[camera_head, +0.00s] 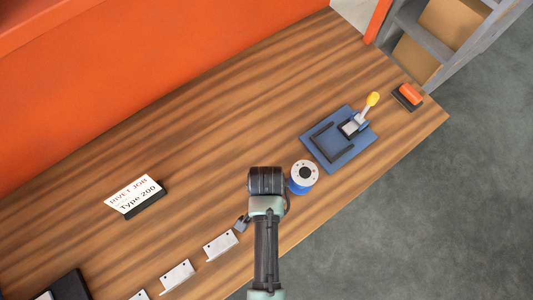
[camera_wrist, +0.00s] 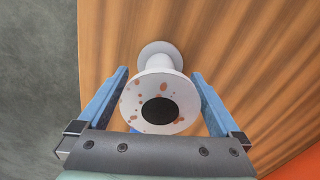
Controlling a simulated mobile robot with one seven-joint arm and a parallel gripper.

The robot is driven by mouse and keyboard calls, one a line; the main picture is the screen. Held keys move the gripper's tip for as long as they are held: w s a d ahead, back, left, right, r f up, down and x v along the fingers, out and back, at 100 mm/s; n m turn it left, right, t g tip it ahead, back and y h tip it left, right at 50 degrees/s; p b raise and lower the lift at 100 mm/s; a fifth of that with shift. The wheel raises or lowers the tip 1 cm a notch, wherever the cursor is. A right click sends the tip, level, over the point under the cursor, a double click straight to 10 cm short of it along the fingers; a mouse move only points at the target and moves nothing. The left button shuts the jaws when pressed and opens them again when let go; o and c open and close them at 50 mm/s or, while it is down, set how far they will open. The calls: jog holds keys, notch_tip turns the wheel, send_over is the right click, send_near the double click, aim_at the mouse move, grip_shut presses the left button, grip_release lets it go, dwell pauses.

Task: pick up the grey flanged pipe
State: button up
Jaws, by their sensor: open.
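The grey flanged pipe (camera_wrist: 135,108) is pale grey with rust-brown spots. In the wrist view its near flange, with a dark round bore, faces the camera, and its far flange shows beyond. It appears to stand upright on the wooden bench. In the head view its top flange (camera_head: 304,166) shows just right of my wrist. My gripper (camera_wrist: 160,73) is open, with one blue finger on each side of the pipe. I cannot tell whether either finger touches it. In the head view only a bit of blue finger (camera_head: 294,187) shows, below the flange.
The wooden bench (camera_head: 220,110) is clear behind my arm. A blue lever fixture (camera_head: 325,158) stands close right of the pipe, with an orange-topped block (camera_head: 408,96) farther right. A sign (camera_head: 134,196) stands at left. Several metal brackets (camera_head: 221,244) line the front edge.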

jog(key=shift+c, duration=0.2)
grip_shut()
dwell(0.3)
